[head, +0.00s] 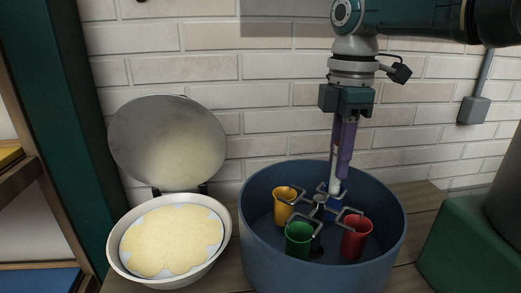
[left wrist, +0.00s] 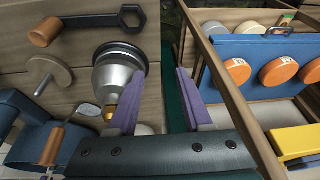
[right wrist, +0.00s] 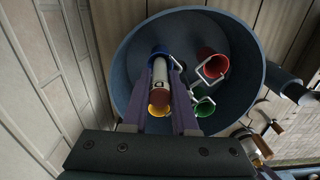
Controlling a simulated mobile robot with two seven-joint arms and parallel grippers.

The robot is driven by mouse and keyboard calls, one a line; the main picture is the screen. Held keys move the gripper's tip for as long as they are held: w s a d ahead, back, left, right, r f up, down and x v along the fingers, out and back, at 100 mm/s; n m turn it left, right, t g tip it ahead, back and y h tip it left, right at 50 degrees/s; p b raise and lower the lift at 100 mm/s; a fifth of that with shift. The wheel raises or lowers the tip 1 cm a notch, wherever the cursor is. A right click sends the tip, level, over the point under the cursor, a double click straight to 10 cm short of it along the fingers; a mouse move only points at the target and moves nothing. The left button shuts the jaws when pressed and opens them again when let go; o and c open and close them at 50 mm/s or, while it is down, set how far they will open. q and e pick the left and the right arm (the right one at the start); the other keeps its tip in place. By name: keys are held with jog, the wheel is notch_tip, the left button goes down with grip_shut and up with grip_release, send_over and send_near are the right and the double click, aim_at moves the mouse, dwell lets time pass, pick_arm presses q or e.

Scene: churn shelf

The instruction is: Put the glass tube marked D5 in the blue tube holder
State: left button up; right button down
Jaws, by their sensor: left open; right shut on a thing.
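My right gripper (head: 341,172) is shut on a pale glass tube (head: 335,168) and holds it upright over the blue tube holder (head: 331,199) at the back of the round blue tub (head: 258,240). In the right wrist view the tube (right wrist: 160,72) lies between the fingers, its far end at the mouth of the blue holder (right wrist: 157,50). I cannot tell how deep it is in. A dark mark on the tube is too small to read surely. My left gripper (left wrist: 157,102) is open and empty, seen only in the left wrist view.
Yellow (head: 285,208), green (head: 299,240) and red (head: 355,238) holders stand in the same tub. A round pan (head: 114,262) with raised lid (head: 168,140) is at left. A brick wall is close behind. A shelf with orange-capped things (left wrist: 237,71) shows in the left wrist view.

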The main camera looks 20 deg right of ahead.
pick_arm(q)
jog(key=shift+d+f, duration=0.1)
jog(key=shift+f, duration=0.15)
pick_arm(e)
jog(key=shift+f, duration=0.35)
pick_arm(q)
jog(key=shift+f+b, duration=1.1)
jog(key=shift+b, duration=0.2)
pick_arm(e)
jog(key=shift+f, duration=1.25)
jog(key=shift+c, duration=1.5)
grip_release()
jog(key=shift+r, duration=0.1)
pick_arm(q)
jog(key=shift+r, duration=0.15)
pick_arm(e)
jog(key=shift+r, duration=0.1)
notch_tip(320, 180, up, 8)
jog(key=p, duration=0.7)
jog(key=shift+p, duration=0.4)
jog(key=shift+r+p, duration=0.5)
jog(key=shift+p, duration=0.2)
pick_arm(q)
notch_tip(320, 180, up, 9)
